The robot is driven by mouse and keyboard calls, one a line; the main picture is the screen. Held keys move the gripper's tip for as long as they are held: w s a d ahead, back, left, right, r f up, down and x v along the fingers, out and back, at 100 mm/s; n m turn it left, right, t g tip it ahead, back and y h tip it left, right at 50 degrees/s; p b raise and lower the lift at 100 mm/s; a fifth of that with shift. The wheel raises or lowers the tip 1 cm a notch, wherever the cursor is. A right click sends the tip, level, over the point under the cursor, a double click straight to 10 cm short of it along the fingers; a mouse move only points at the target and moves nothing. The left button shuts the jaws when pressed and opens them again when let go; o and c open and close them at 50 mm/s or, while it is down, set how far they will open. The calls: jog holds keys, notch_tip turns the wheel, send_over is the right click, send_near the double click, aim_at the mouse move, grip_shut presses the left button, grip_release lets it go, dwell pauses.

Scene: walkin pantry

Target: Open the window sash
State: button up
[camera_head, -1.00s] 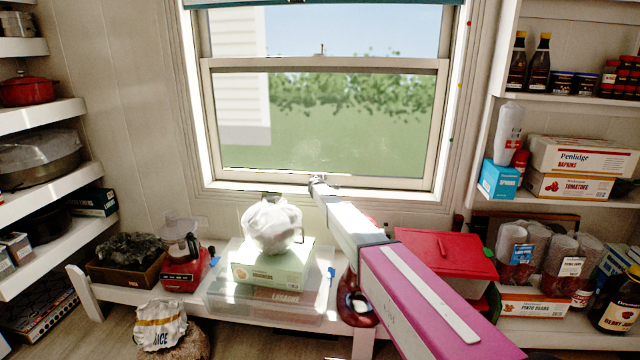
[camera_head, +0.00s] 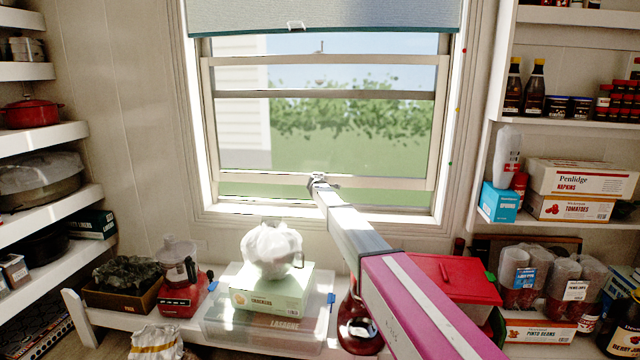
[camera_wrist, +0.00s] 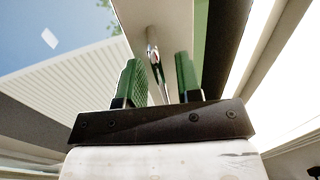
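The window's lower sash (camera_head: 229,177) is partly raised, with a strip of open gap between its bottom rail and the sill (camera_head: 250,212). Its top rail (camera_head: 400,60) stands above the dark meeting rail (camera_head: 300,94) of the upper sash. My gripper (camera_head: 318,180) is at the middle of the lower sash's bottom rail. In the wrist view, my gripper (camera_wrist: 158,82) has its two green-padded fingers apart. A shiny metal fitting (camera_wrist: 153,50) on the sash shows between them, with visible space on both sides. Contact with the rail cannot be told.
A blind (camera_head: 330,16) covers the window top. Below is a low bench with a wrapped bag (camera_head: 271,250) on a green box, a red appliance (camera_head: 180,285) and a red-lidded bin (camera_head: 452,279). Shelves flank the window on both sides.

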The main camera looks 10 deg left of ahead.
jog(key=shift+s, duration=0.15)
jog(key=v, duration=1)
jog(key=shift+s, duration=0.25)
